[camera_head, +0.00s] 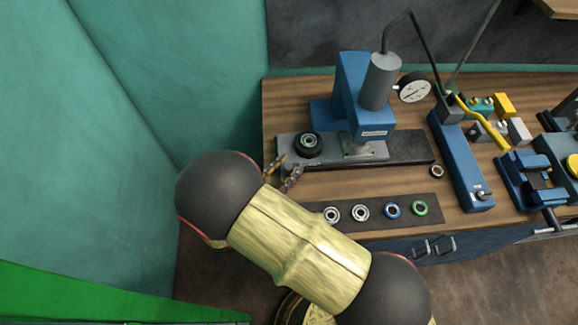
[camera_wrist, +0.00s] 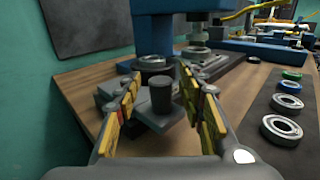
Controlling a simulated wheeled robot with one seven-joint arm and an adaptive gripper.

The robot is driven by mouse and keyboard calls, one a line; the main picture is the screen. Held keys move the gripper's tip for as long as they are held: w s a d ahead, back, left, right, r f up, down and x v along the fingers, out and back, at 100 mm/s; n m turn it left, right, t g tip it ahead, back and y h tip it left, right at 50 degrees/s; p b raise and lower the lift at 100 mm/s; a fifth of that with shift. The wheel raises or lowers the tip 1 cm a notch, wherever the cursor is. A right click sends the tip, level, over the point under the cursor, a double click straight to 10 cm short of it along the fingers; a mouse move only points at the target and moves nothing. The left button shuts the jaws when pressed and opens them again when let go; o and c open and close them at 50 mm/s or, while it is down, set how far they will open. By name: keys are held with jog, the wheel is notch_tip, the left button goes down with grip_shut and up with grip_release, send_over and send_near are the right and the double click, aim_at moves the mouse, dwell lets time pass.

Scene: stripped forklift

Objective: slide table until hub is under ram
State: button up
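A blue press (camera_head: 350,95) stands on the bench with a grey ram cylinder (camera_head: 380,80). A grey sliding table (camera_head: 287,144) lies on a dark rail (camera_head: 412,148) at its base. The black hub (camera_head: 308,145) with a metal ring sits at the table's left end, left of the ram and not under it. My gripper (camera_head: 281,170) is at the table's front left corner. In the wrist view a grey upright handle (camera_wrist: 161,95) stands between the two open fingers, with a visible gap on each side. The hub (camera_wrist: 153,63) is just beyond it.
A dark mat (camera_head: 345,211) with several rings lies in front of the press. A blue pump (camera_head: 460,165) with a yellow lever stands to the right. A dial gauge (camera_head: 414,88) is behind. A green wall (camera_head: 170,80) is close on the left.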

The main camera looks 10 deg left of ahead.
jog(key=shift+w+d, duration=0.2)
jog(key=shift+w, duration=0.05)
jog(key=shift+c, duration=0.5)
grip_shut()
dwell(0.4)
